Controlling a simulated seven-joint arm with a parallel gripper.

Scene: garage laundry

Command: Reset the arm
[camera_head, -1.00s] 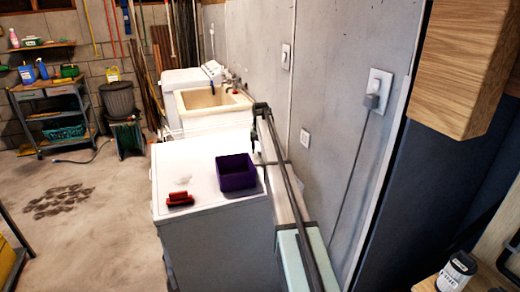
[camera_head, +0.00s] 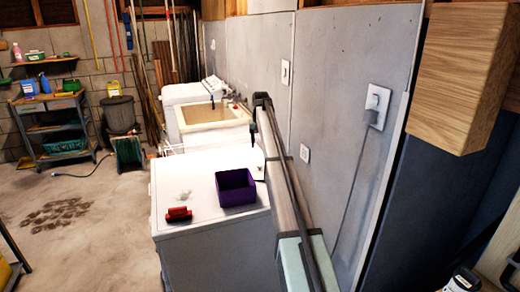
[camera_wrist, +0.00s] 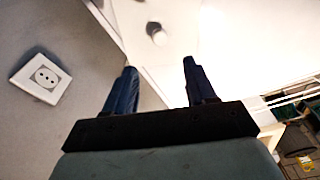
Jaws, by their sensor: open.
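My arm reaches out along the wall on the right side of the white washer-like cabinet. My gripper (camera_wrist: 158,66) shows in the wrist view with its two dark fingers well apart and nothing between them. In the head view the gripper end is small and partly hidden by my arm, near the wall and right of the purple box. Below the fingers in the wrist view is a white surface with a small pale round thing (camera_wrist: 158,34) on it, apart from the fingers.
The white cabinet top (camera_head: 185,228) holds an open purple box (camera_head: 236,188), a red object (camera_head: 178,214) and a small white lump (camera_head: 184,194). A sink (camera_head: 208,114) stands behind. The grey wall with sockets (camera_head: 378,102) is close on the right. A wooden cabinet (camera_head: 462,75) hangs at upper right.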

